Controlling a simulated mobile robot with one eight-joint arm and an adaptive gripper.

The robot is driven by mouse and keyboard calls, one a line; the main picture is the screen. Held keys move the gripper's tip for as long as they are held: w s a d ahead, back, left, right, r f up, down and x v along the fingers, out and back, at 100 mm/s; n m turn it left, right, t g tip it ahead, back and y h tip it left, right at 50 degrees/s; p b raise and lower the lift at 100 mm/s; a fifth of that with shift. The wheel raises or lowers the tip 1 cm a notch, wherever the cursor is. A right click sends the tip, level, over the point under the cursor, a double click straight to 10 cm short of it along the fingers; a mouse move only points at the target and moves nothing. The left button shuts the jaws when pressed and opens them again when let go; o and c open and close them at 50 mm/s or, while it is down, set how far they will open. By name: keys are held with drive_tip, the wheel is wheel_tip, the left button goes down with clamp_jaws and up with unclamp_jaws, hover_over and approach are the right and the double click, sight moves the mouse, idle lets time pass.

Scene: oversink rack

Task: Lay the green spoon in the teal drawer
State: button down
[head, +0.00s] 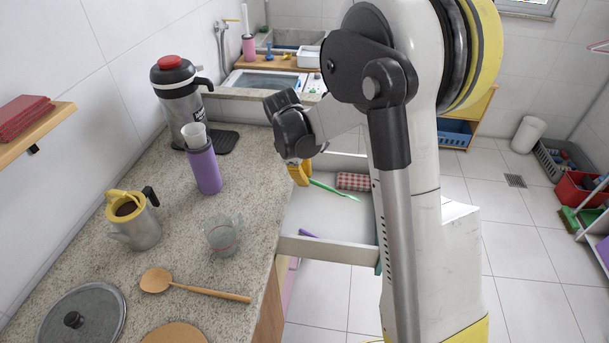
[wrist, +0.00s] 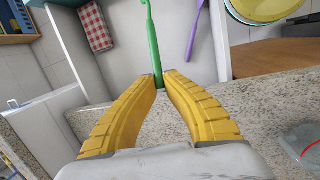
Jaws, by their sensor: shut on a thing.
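The green spoon (head: 335,191) is held by one end between the yellow fingers of my gripper (head: 300,173). In the wrist view the green spoon (wrist: 153,45) extends up from between the fingertips (wrist: 160,82). My gripper is at the counter's right edge, over the near-counter side of the open drawer (head: 330,247). The drawer has a pale interior, and a strip of its teal front shows beside my arm. The spoon appears above the drawer floor; the exact gap cannot be told. My arm hides part of the drawer.
The drawer holds a red checkered cloth (head: 353,181) and a purple utensil (head: 308,233), also in the wrist view (wrist: 195,28).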

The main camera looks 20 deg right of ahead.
drive_tip(key=a+b+x, duration=0.2)
drive_tip(key=b+x, duration=0.6)
drive_tip(key=x, duration=0.3)
drive_tip(key=shift+s+a+f, duration=0.25)
drive_tip(key=shift+s, duration=0.05)
drive_tip(key=c, duration=1.5)
unclamp_jaws()
drive_tip(key=shift+c, duration=0.2)
drive_tip(key=shift+r, duration=0.1)
drive_tip(key=w+v, duration=0.1)
drive_tip(key=v, duration=1.1)
drive_tip(key=s+a+r+m+t+y, duration=0.1)
drive_tip(key=s+r+m+t, duration=0.1)
drive_tip(key=s, duration=0.5)
drive_tip(key=s+a+r+m+t, duration=0.1)
drive_tip(key=s+a+m+t, duration=0.1)
drive_tip(key=s+m, duration=0.2)
drive_tip(key=s+a+r+m+t+y, duration=0.1)
drive_tip(key=s+m, duration=0.3)
drive_tip(key=s, duration=0.7)
drive_tip(key=shift+a+r+t+y, duration=0.3)
drive_tip(key=shift+a+r+t, duration=0.45)
drive_tip(key=shift+r+t, duration=0.05)
drive_tip(key=shift+s, duration=0.1)
